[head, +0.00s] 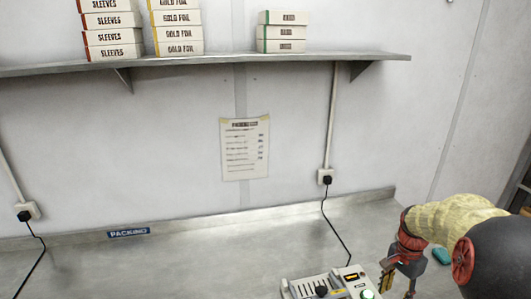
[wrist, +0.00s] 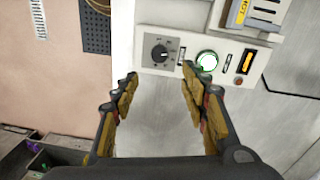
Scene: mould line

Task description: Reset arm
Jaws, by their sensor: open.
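My gripper (wrist: 157,88) is open and empty in the wrist view, its two yellow-padded fingers spread apart. Ahead of its fingertips is a control panel (wrist: 228,52) with a dial (wrist: 160,53), a lit green button (wrist: 207,61) and an orange switch. In the head view my gripper (head: 386,285) is at the lower right, just right of the same machine (head: 338,280), and partly cut off by the bottom edge. I cannot tell whether a fingertip touches the panel.
A metal bench (head: 190,262) with a "PACKING" label (head: 128,233) runs along the wall. A shelf (head: 220,61) above holds stacked boxes (head: 112,37). Black cables hang from wall sockets. A teal object (head: 442,256) lies behind my arm. The left bench is clear.

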